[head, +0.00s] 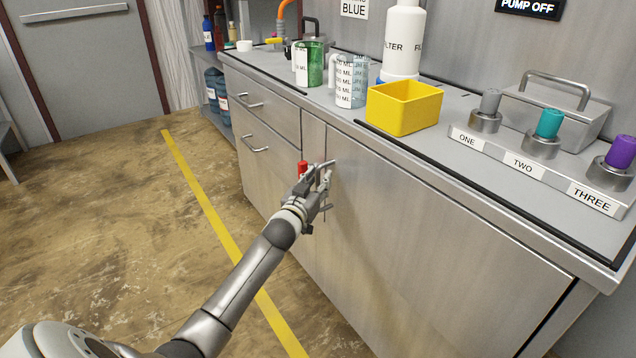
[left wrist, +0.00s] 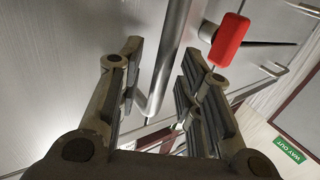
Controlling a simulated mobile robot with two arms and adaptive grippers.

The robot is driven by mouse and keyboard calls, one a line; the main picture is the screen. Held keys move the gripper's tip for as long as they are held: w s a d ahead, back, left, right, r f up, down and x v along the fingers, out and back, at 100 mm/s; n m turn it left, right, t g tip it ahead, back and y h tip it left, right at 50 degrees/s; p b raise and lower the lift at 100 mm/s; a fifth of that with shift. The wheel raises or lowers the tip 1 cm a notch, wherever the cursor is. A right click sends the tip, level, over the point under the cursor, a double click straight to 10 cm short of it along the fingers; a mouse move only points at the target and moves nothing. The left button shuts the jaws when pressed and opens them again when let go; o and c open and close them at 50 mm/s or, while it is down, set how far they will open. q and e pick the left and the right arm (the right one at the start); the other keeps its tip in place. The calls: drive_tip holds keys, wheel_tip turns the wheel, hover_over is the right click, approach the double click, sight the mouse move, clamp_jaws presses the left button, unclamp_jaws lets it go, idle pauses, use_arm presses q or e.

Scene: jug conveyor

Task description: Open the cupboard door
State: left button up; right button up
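The cupboard door (head: 430,235) is a large grey metal panel under the worktop and looks closed. Its bar handle (head: 326,165) is at the door's upper left edge. My left gripper (head: 318,187) is at this handle. In the left wrist view the fingers of my left gripper (left wrist: 160,75) are spread, with the handle bar (left wrist: 170,55) running between them; I see gaps on both sides. A red block (left wrist: 230,38) on a thin rod is beside the right finger; it also shows in the head view (head: 303,168). My right gripper is not in view.
Drawers (head: 262,105) with bar handles are left of the cupboard door. On the worktop (head: 470,180) stand a yellow bin (head: 405,108), a green jug (head: 309,65), a clear jug (head: 351,82) and a panel of knobs (head: 535,165). The floor (head: 90,240) in front is clear.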

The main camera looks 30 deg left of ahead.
use_arm(q)
drive_tip(key=shift+w, duration=0.15)
clamp_jaws()
idle(0.4)
